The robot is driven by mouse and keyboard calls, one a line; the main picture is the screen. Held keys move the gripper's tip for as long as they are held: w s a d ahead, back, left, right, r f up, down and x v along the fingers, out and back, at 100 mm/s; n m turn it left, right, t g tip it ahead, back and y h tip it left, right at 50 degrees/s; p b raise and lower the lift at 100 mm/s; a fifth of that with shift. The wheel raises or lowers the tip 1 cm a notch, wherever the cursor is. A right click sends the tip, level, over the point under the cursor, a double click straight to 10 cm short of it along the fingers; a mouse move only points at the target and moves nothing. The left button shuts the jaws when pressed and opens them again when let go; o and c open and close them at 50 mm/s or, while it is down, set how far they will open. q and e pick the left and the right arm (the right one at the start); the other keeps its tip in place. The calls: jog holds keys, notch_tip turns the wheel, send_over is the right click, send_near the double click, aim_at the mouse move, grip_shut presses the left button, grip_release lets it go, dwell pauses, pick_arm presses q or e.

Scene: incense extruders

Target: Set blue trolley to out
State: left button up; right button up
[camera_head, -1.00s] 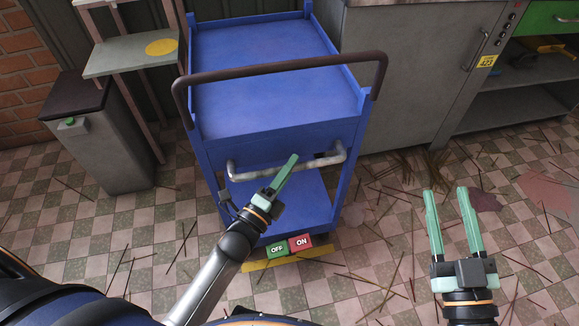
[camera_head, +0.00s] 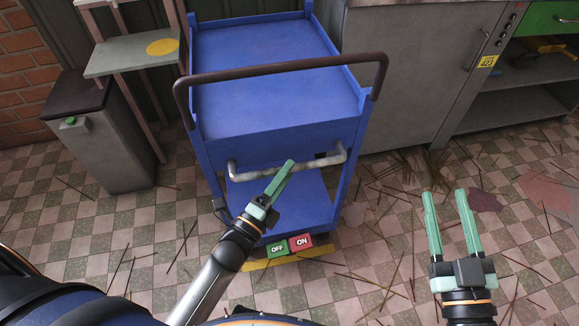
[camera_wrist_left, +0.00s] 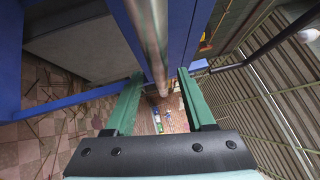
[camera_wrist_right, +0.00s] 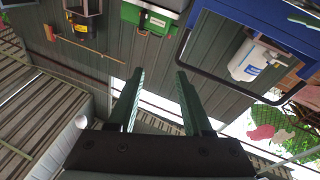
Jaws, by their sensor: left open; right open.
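The blue trolley (camera_head: 275,70) stands upright in the middle of the head view, with a dark push handle (camera_head: 285,66) across its top. A silver bar (camera_head: 243,171) crosses its near side lower down. My left gripper (camera_head: 290,164) is open, its fingertips overlapping the bar's middle in the head view. In the left wrist view the silver bar (camera_wrist_left: 150,35) runs between the two open fingers; I cannot tell how deep. A green OFF block (camera_head: 277,249) and a red ON block (camera_head: 301,243) sit at the trolley's foot. My right gripper (camera_head: 446,192) is open and empty, right of the trolley.
A grey bin (camera_head: 105,140) and a small shelf stand (camera_head: 120,57) are left of the trolley. A grey cabinet (camera_head: 405,80) is close on its right. Thin sticks litter the checkered floor (camera_head: 380,240), which is otherwise open in front.

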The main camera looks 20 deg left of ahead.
pick_arm(q)
jog(key=v, duration=1)
jog(key=shift+p, duration=0.35)
pick_arm(e)
notch_tip(320, 180, down, 6)
jog(key=m+g+h, duration=0.1)
jog(key=g, duration=0.1)
jog(key=shift+d+f, duration=0.15)
jog(key=shift+d, duration=0.05)
pick_arm(q)
jog(key=shift+s, duration=0.15)
jog(key=w+d+r+n+g, duration=0.25)
jog(key=r+n, duration=0.75)
jog(key=n, duration=0.8)
jog(key=s+a+f+n+g+y+p, duration=0.1)
jog(key=s+g+p, duration=0.6)
jog(key=p, duration=1.5)
jog(key=shift+s+a+n+y, duration=0.45)
jog(key=shift+s+n+y, duration=0.3)
jog(key=shift+s, duration=0.5)
pick_arm(e)
jog(key=s+d+f+m+g+h, duration=0.1)
jog(key=s+d+m+g+h, duration=0.1)
jog(key=s+g, duration=0.5)
jog(key=shift+s+m+g+h, duration=0.4)
jog(key=shift+s+h, duration=0.1)
jog(key=shift+s, duration=0.6)
